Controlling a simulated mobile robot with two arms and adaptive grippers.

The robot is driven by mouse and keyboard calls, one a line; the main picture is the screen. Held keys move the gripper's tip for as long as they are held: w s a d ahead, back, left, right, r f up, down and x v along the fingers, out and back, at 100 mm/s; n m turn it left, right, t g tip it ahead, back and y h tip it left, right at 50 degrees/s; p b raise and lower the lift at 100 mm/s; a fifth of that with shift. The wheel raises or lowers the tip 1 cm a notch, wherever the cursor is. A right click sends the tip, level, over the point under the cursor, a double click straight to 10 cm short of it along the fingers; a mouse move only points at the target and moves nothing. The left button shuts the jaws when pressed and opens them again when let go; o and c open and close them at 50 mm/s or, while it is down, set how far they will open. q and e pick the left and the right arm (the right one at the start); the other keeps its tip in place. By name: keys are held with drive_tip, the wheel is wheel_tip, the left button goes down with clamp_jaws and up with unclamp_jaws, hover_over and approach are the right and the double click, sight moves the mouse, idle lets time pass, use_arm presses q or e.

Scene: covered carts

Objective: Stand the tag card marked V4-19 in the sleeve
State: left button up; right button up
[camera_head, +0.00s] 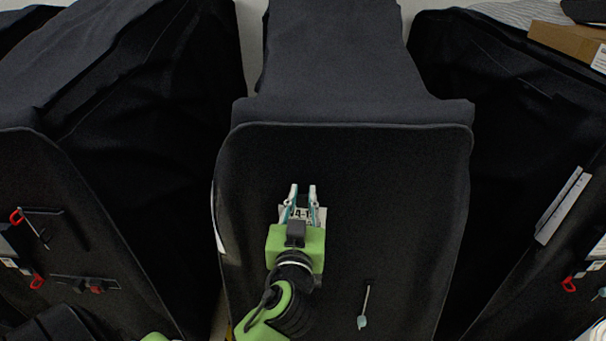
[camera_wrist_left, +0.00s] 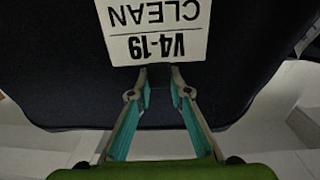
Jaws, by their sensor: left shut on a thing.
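The tag card (camera_head: 321,214) is white with black print, and in the left wrist view the card (camera_wrist_left: 158,22) reads V4-19 and CLEAN, upside down in that picture. My left gripper (camera_head: 302,192) is shut on the card; its fingertips (camera_wrist_left: 158,80) are at the card's V4-19 edge. The gripper is over the dark cover of the middle cart (camera_head: 400,180). I cannot make out the sleeve; the gripper and card may hide it. Whether the card touches the cover cannot be told. My right gripper is not in view.
Dark covered carts stand to the left (camera_head: 60,170) and right (camera_head: 535,130). A zip pull (camera_head: 362,321) hangs at the lower right of the middle cover. Red-handled items (camera_head: 17,216) are on the left cover. A cardboard box (camera_head: 565,42) lies at the top right.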

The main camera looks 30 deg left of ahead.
sight(296, 215)
use_arm(q)
drive_tip(key=shift+a+r+n+y, duration=0.3)
drive_tip(key=shift+a+r+y, duration=0.1)
drive_tip(key=shift+a+r, duration=0.2)
drive_tip(key=shift+s+a+g, duration=0.1)
drive_tip(key=shift+a+g, duration=0.2)
drive_tip(key=shift+s+a, duration=0.1)
drive_tip(key=shift+a, duration=0.05)
drive_tip(key=shift+f, duration=0.25)
drive_tip(key=f+b, duration=0.5)
drive_tip(key=f, duration=0.1)
drive_tip(key=shift+d+f, duration=0.1)
drive_tip(key=shift+d, duration=0.1)
wheel_tip(296, 215, down, 6)
drive_tip(key=b, duration=0.6)
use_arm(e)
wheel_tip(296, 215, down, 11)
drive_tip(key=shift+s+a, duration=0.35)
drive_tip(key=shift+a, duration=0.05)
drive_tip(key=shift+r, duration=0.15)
